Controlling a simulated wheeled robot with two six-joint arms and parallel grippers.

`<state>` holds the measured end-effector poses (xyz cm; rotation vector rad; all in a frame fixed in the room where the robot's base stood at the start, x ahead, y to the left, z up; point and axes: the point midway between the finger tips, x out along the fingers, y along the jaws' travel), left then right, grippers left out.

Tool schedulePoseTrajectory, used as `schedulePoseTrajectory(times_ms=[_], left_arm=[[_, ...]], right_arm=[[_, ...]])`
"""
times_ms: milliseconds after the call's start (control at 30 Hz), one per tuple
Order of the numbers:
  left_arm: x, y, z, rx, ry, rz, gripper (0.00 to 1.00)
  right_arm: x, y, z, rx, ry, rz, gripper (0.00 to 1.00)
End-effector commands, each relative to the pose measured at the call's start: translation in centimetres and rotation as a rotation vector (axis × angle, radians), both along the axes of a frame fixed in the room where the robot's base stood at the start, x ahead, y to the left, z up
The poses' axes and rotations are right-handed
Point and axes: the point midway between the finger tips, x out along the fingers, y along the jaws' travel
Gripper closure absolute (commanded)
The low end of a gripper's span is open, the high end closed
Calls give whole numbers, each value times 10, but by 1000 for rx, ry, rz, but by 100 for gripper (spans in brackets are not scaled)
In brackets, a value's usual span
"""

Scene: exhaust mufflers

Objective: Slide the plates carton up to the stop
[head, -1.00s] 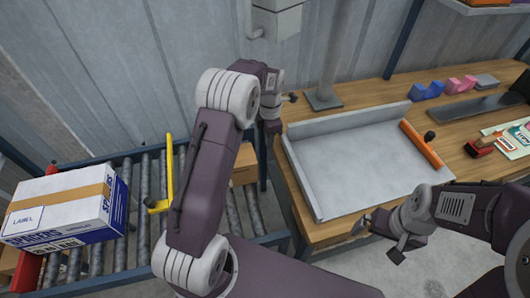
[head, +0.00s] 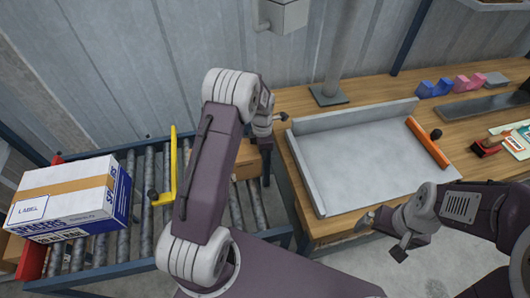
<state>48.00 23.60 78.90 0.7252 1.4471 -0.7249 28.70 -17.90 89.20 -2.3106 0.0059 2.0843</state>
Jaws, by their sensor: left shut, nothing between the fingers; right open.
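A brown carton (head: 246,165) sits on the roller conveyor, mostly hidden behind my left arm; no lettering on it shows. A white and blue carton (head: 72,200) with brown tape stands at the conveyor's left end, and its print reads SPACERS. A yellow angled bar (head: 173,170) with a black knob stands over the rollers between the two cartons. I cannot tell which part is the stop. My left gripper (head: 264,143) is beside the brown carton's upper right, shut and empty, its tips partly hidden. My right gripper (head: 383,236) is open and empty in front of the workbench.
The roller conveyor (head: 144,205) has bare rollers between the cartons. A red plate (head: 34,260) is by the left carton. The wooden workbench (head: 345,232) on the right holds a grey tray (head: 360,160) with an orange bar (head: 428,143), a post, and small blue and pink blocks.

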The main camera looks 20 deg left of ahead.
Motion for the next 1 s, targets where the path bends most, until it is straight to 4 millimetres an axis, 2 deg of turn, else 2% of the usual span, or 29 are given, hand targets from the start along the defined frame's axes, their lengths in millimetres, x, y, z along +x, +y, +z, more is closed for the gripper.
schedulePoseTrajectory(times_ms=[167, 400, 500, 1000], left_arm=[[-3, 5, 1, 0, 1, 3, 100], [-32, 43, 2, 0, 2, 6, 100], [-39, 52, 1, -1, 1, 4, 100], [-41, 57, 1, 0, 0, 0, 100]], right_arm=[[0, 0, 2, 0, 0, 0, 0], [0, 0, 12, 0, 0, 0, 0], [0, 0, 14, 0, 0, 0, 0], [0, 0, 15, 0, 0, 0, 0]])
